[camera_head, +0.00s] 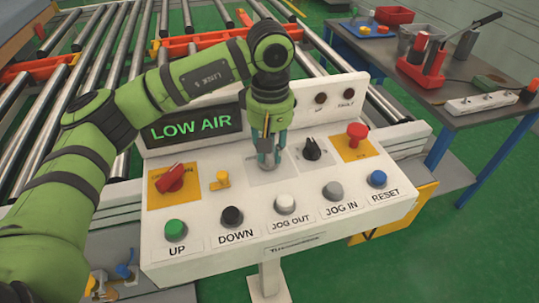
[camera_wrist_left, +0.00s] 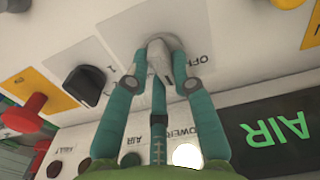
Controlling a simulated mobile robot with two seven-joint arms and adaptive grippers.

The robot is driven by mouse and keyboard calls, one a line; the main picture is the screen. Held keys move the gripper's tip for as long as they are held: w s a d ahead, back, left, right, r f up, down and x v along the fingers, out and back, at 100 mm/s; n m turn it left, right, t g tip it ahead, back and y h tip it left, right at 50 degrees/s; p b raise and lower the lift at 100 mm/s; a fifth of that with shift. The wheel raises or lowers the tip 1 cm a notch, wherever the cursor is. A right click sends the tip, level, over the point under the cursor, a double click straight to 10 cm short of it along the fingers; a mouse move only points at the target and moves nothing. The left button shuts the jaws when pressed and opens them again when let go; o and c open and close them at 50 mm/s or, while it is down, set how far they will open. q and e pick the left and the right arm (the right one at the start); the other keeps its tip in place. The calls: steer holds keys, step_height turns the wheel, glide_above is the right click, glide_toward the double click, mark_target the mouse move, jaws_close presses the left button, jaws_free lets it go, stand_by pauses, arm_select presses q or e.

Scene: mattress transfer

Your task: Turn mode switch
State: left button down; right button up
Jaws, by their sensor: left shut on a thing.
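My left gripper (camera_head: 268,158) reaches down onto the sloped control panel (camera_head: 214,235). The fingers mostly hide this knob in the head view. A black selector knob (camera_head: 312,148) stands just to its right, untouched; it also shows in the left wrist view (camera_wrist_left: 86,86). I cannot read which knob is labelled as the mode switch. My right gripper is not in view.
A red rotary switch (camera_head: 170,178), a small yellow switch (camera_head: 220,181) and a red mushroom button (camera_head: 357,133) flank the knobs. Push buttons line the front, including a green one (camera_head: 176,229). The display (camera_head: 192,127) reads "LOW AIR". A tool table (camera_head: 440,88) stands right.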

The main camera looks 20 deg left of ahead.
arm_select(q)
steer(key=shift+m+b, duration=0.3)
steer(key=shift+m, duration=0.2)
steer(key=c, duration=1)
jaws_free()
steer(key=shift+c, duration=0.2)
step_height(320, 180, up, 12)
